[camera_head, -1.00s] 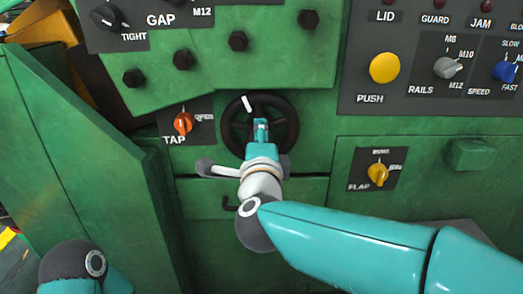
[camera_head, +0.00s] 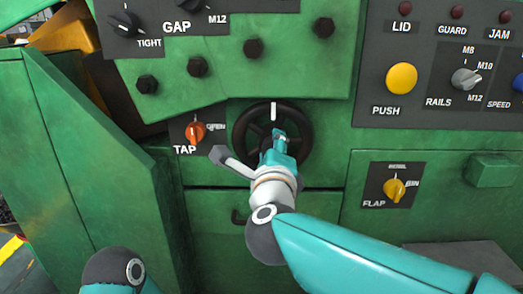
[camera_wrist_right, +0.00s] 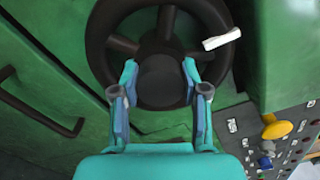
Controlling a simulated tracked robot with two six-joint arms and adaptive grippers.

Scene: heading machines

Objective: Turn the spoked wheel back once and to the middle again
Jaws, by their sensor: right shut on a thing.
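The black spoked wheel (camera_head: 304,132) is on the green machine front, right of the orange tap knob. Its white mark (camera_head: 273,111) stands at the top of the rim. My right gripper (camera_head: 280,138) reaches the wheel's middle from below and hides part of it. In the right wrist view the wheel (camera_wrist_right: 98,45) fills the top, with the white mark at its upper right. There the fingers of my right gripper (camera_wrist_right: 160,75) lie on either side of the hub, shut on the wheel. My left arm shows only at the bottom left of the head view; its gripper is out of view.
The orange tap knob (camera_head: 195,132) is close left of the wheel. The yellow flap knob (camera_head: 396,189) is to the lower right. A dark panel with a yellow push button (camera_head: 401,78) is at the upper right.

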